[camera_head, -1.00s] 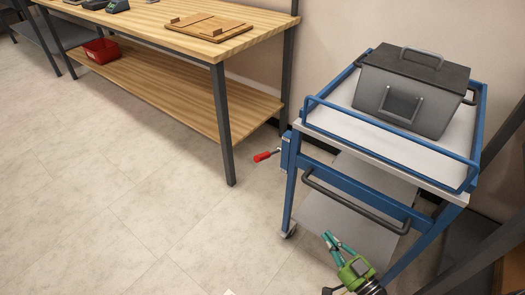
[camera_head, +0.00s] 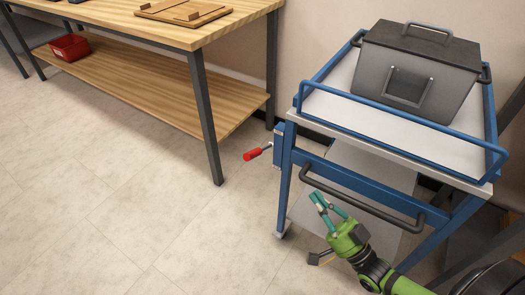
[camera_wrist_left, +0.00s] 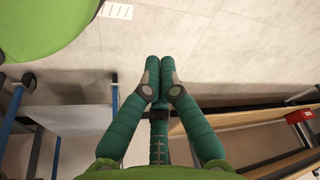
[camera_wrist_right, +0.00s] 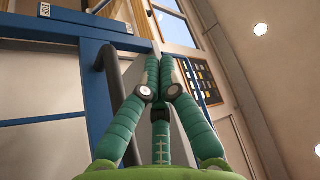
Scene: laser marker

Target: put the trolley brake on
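The blue trolley (camera_head: 350,172) stands at the right. A lever with a red grip (camera_head: 252,154) sticks out to the left from its left front corner, by a blue plate (camera_head: 279,146). My right gripper (camera_head: 324,202) is in front of the trolley, by the left part of its dark push handle (camera_head: 360,203) and to the right of the red grip, apart from it. Its fingertips meet in the right wrist view (camera_wrist_right: 166,58), with nothing seen between them. My left gripper is outside the head view; its fingertips meet in the left wrist view (camera_wrist_left: 160,62), empty.
A grey lidded box (camera_head: 415,80) stands on the trolley top. A wooden workbench (camera_head: 225,25) is at the left, with a red bin (camera_head: 69,47) on its lower shelf. A caster (camera_head: 281,234) is under the trolley's left front leg. The floor at left is clear.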

